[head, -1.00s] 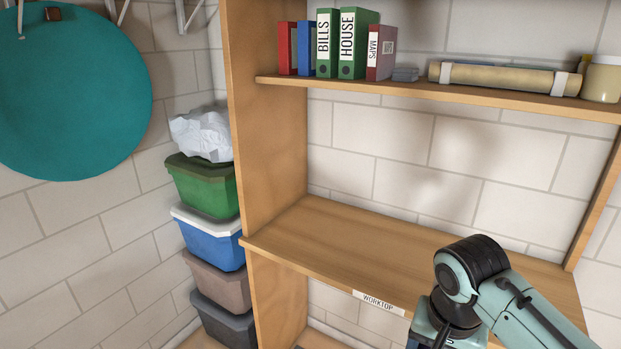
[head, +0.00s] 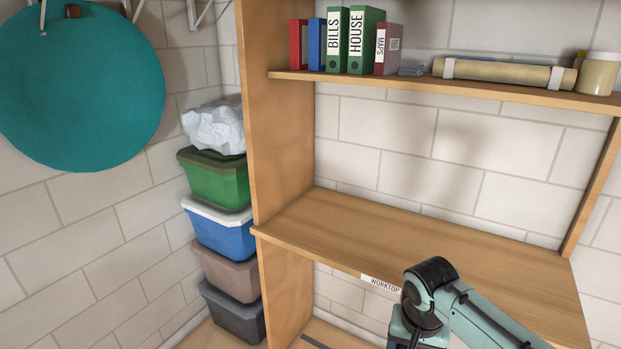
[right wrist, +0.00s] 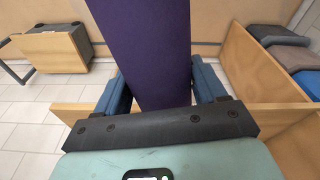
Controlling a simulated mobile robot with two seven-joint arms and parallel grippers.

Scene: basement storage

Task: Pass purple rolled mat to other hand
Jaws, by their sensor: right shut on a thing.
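The purple rolled mat (right wrist: 145,45) fills the middle of the right wrist view and runs up out of the top of the picture. My right gripper (right wrist: 160,85) is shut on it, with one blue finger on each side of the mat. In the head view my right arm comes in from the lower right in front of the worktop, but its fingers and the mat are out of the picture. My left gripper is in neither view.
The worktop shelf (head: 400,235) is bare. The upper shelf (head: 420,85) holds binders (head: 350,40), a beige roll (head: 505,75) and a jar (head: 598,73). Stacked bins (head: 220,235) stand left of the shelf unit. A teal disc (head: 80,85) hangs on the left wall.

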